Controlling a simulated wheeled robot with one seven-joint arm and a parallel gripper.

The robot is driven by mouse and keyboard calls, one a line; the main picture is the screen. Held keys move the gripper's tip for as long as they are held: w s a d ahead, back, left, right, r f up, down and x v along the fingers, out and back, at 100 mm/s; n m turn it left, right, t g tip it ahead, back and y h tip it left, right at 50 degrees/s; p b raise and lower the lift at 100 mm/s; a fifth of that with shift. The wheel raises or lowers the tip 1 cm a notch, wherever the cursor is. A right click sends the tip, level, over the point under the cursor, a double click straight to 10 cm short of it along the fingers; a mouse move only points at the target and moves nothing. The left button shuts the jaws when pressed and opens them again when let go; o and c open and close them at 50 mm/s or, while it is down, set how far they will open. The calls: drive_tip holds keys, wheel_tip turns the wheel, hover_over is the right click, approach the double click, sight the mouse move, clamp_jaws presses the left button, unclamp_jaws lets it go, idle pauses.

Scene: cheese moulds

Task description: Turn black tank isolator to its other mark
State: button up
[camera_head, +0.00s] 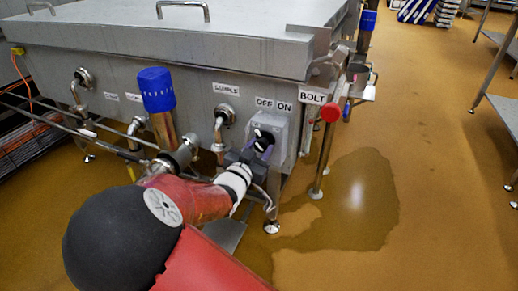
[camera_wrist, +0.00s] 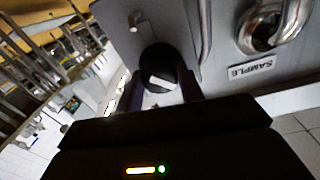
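The black tank isolator (camera_head: 264,137) is a round knob with a white mark, on a grey box on the tank's front under the OFF and ON labels. In the wrist view the black knob (camera_wrist: 159,66) shows straight ahead, its white mark slanting. My gripper (camera_head: 258,150) is at the box, its purple fingers pointing at the knob. In the wrist view my gripper's fingers (camera_wrist: 158,88) are apart, one on each side of the knob. I cannot tell whether they touch it. The knob's lower part is partly hidden by my gripper.
A SAMPLE label (camera_head: 227,89) and a bent steel pipe (camera_head: 219,133) are left of the box. A BOLT label (camera_head: 312,97) and a red knob (camera_head: 331,112) are to its right. A blue-capped post (camera_head: 157,92) stands further left.

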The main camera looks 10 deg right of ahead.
drive_tip(key=c, duration=0.3)
drive_tip(key=m+b, duration=0.1)
drive_tip(key=m, duration=0.3)
drive_tip(key=shift+f+m+b, duration=0.15)
drive_tip(key=shift+m+b, duration=0.15)
drive_tip(key=shift+b, duration=0.05)
drive_tip(key=m+b, duration=0.2)
drive_tip(key=m, duration=0.1)
drive_tip(key=shift+d+m+y+b, duration=0.1)
drive_tip(key=shift+m+y+b, duration=0.2)
drive_tip(key=m+b, duration=0.5)
drive_tip(key=shift+m+y+b, duration=0.3)
drive_tip(key=shift+m+b, duration=0.6)
drive_tip(key=shift+m, duration=1.2)
